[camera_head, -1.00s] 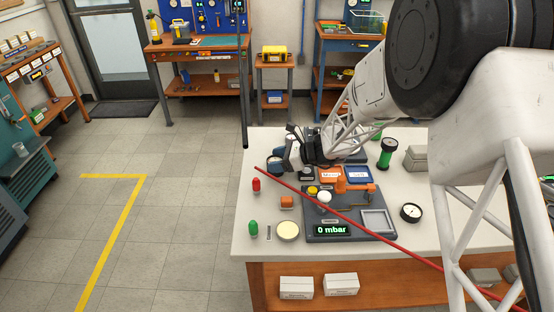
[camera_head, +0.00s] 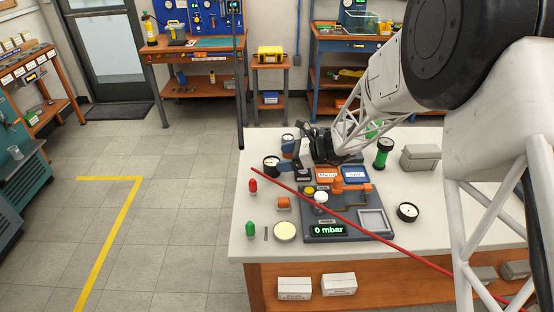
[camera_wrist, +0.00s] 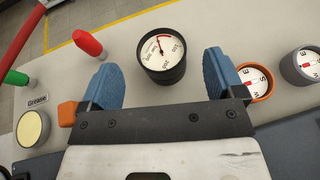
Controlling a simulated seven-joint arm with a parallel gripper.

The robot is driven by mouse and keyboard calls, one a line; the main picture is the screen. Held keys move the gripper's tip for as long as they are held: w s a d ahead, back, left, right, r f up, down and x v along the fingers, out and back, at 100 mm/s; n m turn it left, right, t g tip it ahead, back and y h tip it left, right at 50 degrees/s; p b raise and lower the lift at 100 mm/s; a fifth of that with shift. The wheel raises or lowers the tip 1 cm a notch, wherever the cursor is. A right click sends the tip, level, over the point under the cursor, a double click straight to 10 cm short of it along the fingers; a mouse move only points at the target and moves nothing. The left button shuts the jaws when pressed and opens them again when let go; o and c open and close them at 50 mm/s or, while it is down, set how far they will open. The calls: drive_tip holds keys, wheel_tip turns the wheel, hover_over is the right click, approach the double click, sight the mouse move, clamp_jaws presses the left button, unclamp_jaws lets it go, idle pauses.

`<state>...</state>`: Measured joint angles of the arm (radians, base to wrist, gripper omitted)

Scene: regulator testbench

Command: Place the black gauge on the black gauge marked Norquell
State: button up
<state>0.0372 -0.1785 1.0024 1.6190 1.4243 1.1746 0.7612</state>
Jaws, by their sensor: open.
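A black gauge (camera_wrist: 162,55) with a white dial and red needle stands between and just ahead of my open fingers in the wrist view, with no clear contact. In the head view, the black gauge (camera_head: 271,166) is at the bench's left, beside my gripper (camera_head: 285,160). My gripper's blue fingertips (camera_wrist: 160,68) are apart and hold nothing. Another black gauge with a white dial (camera_head: 407,212) lies right of the test panel. The name Norquell is not readable on either gauge.
An orange-rimmed dial (camera_wrist: 257,82) and a grey dial (camera_wrist: 305,63) sit close to my right finger in the wrist view. A red-capped piece (camera_wrist: 88,42) is on the left. The test panel (camera_head: 350,232) reads 0 mbar. A red rod (camera_head: 400,246) crosses the head view.

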drive_tip(key=shift+v, duration=3.8)
drive_tip(key=shift+r, duration=0.1)
drive_tip(key=s+d+r+n+g+h, duration=0.1)
drive_tip(key=s+r+n+h, duration=0.55)
drive_tip(key=s, duration=0.65)
drive_tip(key=s+d+r+n+g+h, duration=0.1)
drive_tip(key=s+r+n+h, duration=0.2)
drive_tip(key=s+r+n, duration=0.85)
drive_tip(key=s+d+n+t+h, duration=0.2)
drive_tip(key=s+d+h, duration=0.2)
drive_tip(key=s, duration=0.9)
drive_tip(key=shift+s+d+f, duration=0.35)
drive_tip(key=shift+s+d, duration=0.05)
drive_tip(key=shift+d, duration=0.15)
